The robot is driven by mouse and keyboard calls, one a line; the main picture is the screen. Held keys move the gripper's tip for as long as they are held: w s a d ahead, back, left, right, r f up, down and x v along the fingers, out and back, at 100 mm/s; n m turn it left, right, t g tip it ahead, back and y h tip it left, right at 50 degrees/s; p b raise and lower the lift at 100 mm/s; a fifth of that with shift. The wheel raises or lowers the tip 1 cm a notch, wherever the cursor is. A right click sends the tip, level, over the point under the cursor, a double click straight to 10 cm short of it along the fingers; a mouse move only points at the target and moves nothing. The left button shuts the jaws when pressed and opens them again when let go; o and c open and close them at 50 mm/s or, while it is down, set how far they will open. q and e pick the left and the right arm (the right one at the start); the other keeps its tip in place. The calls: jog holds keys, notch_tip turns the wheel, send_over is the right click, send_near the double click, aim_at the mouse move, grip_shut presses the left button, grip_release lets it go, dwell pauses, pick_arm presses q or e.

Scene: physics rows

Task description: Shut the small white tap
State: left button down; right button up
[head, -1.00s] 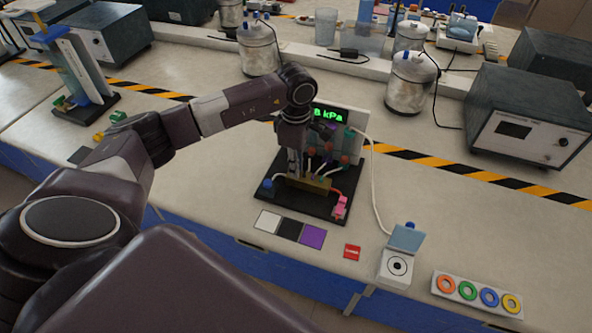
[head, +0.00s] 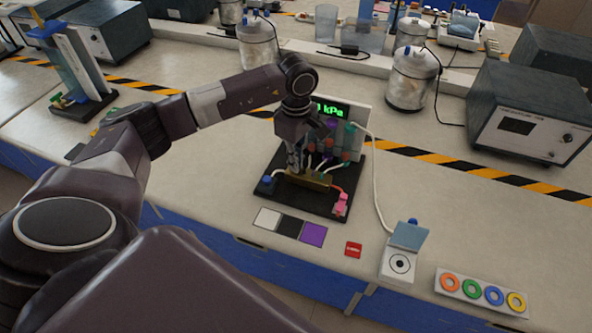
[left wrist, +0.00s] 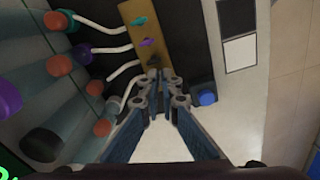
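The brass valve block (left wrist: 140,32) stands on a black base board (head: 325,208). In the left wrist view it carries a green tap (left wrist: 140,20), a purple tap (left wrist: 147,43) and a black tap (left wrist: 153,61) in a row. The small white tap does not show; my fingers cover that end of the block. My left gripper (left wrist: 161,78) points down at this end, its fingertips close together beside the black tap. In the head view the gripper (head: 293,168) is at the block's left end. I cannot tell whether anything is between its tips. My right gripper is out of view.
A blue knob (head: 267,182) is left of the block and a pink clip (head: 341,203) right. White hoses run to coloured-capped tubes behind. A display panel (head: 345,115) stands behind, partly covered. White, black and purple cards (head: 290,228) and a red label (head: 353,249) lie in front.

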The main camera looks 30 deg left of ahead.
pick_arm(q)
jog(key=m+b, duration=0.1)
jog(key=m, duration=0.1)
jog(key=shift+f+m, duration=0.15)
jog(key=shift+m, duration=0.75)
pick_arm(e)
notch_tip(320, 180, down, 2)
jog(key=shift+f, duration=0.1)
pick_arm(q)
jog(key=m+b, duration=0.2)
jog(key=m, duration=0.1)
jog(key=m+b, duration=0.1)
jog(key=m, duration=0.1)
jog(key=shift+m+b, duration=0.3)
jog(key=shift+m, duration=0.7)
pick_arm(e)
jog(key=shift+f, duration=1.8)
